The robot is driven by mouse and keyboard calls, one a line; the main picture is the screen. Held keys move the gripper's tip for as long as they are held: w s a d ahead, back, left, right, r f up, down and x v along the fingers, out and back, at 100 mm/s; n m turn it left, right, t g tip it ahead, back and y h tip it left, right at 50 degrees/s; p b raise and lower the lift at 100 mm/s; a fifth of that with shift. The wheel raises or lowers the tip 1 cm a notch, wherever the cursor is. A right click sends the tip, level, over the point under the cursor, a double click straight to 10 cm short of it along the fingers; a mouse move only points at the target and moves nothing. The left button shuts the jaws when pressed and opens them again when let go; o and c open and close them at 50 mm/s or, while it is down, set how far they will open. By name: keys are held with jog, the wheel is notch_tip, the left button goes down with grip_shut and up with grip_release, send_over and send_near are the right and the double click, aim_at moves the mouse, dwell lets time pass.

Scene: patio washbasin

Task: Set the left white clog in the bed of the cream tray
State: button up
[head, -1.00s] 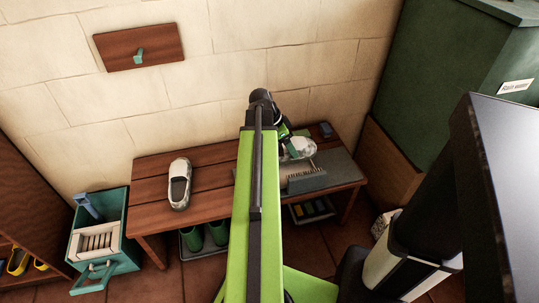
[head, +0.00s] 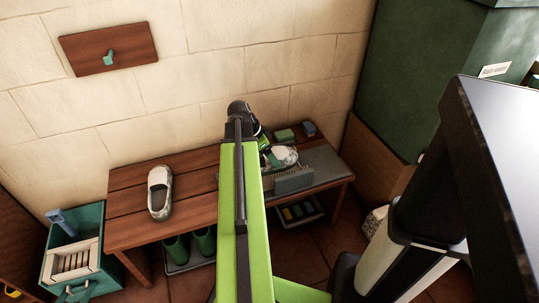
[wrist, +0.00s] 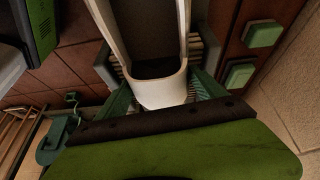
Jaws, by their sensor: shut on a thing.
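One white clog (head: 160,192) stands on the left part of the wooden bench, apart from my gripper. My gripper (head: 266,148) is at the right part of the bench, shut on another white clog (head: 285,156). In the wrist view this clog (wrist: 162,88) sits between my green fingers, one on each side. Its dark opening faces the camera. The fingers hide part of its sides, and I cannot tell whether it touches what is below. A cream slatted tray (head: 72,262) sits in a teal box (head: 90,222) left of the bench.
A grey bristled brush block (head: 294,180) stands on a grey mat (head: 328,164) close to the held clog. A green block (head: 284,134) and a blue block (head: 309,128) lie near the wall. Boots (head: 176,250) stand below. The bench's middle is partly hidden by my arm.

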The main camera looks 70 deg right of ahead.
jog(key=shift+f+b, duration=2.3)
jog(key=shift+f, duration=0.35)
jog(key=o, duration=1.9)
jog(key=p+v, duration=1.5)
jog(key=v, duration=0.2)
jog(key=shift+r+p, duration=0.2)
jog(key=shift+p, duration=0.2)
jog(key=shift+w, duration=0.15)
